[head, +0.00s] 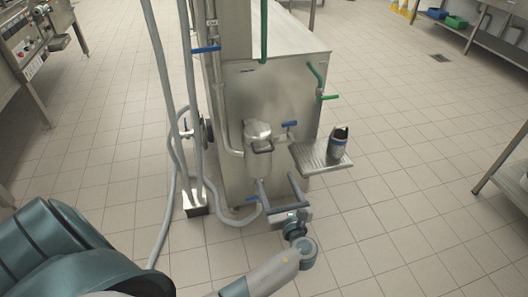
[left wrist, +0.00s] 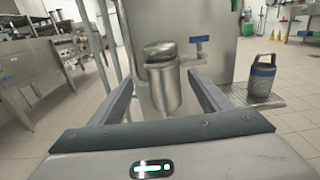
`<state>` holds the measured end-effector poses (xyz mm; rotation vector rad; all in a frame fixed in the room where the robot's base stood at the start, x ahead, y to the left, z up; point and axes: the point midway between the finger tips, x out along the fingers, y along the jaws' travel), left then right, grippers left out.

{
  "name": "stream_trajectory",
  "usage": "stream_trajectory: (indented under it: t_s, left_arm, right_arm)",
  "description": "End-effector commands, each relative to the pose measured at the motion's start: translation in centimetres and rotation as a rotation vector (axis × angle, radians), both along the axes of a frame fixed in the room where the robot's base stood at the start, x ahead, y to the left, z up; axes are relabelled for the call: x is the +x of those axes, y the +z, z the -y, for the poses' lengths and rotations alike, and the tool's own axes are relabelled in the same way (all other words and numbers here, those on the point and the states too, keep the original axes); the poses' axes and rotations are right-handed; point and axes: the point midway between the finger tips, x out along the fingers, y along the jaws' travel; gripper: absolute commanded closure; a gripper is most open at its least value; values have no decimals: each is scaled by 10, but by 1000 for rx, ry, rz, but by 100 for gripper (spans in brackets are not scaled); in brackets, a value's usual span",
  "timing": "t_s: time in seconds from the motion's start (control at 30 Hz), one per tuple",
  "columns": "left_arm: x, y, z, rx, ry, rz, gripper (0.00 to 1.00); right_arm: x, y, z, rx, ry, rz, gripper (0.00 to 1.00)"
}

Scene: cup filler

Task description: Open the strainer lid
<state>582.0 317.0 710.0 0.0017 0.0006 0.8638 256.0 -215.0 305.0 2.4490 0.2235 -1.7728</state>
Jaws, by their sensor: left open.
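The strainer (head: 258,163) is a small metal canister on the front of the steel machine. Its rounded lid (head: 257,131) sits on top and looks closed, with a dark handle or clamp (head: 263,150) at its front. The canister (left wrist: 166,92) and lid (left wrist: 160,50) also show in the left wrist view, upright and ahead of the fingers. My left gripper (head: 276,182) is open and empty, in front of and slightly below the strainer. In the left wrist view its fingers (left wrist: 161,78) spread to either side of the canister, with no visible contact. My right gripper is not in view.
A blue-handled valve (head: 289,124) is right of the lid. A dark cup with a blue band (head: 338,141) stands on a metal shelf (head: 309,160) at the right. Grey hoses (head: 222,214) run at the left. The floor in front is clear.

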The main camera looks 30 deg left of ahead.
Motion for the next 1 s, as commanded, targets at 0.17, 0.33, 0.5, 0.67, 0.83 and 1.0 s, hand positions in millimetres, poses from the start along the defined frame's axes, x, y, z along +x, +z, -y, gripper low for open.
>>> stream_trajectory:
  t_s: [0.17, 0.33, 0.5, 0.67, 0.83, 1.0]
  left_arm:
    - [19, 2, -22, 2, 1, 2, 30]
    - [39, 2, -46, 3, 2, 1, 30]
    - [59, 2, -69, 2, 2, 2, 30]
    - [76, 1, -90, 0, 2, 1, 30]
    - [91, 1, -106, 1, 0, 1, 30]
    - [97, 0, -114, -2, 1, 1, 30]
  right_arm:
    - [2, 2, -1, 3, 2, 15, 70]
    - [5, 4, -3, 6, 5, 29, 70]
    - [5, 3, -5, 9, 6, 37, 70]
    - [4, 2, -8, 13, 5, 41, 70]
    - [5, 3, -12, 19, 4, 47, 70]
    - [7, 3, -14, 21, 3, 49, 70]
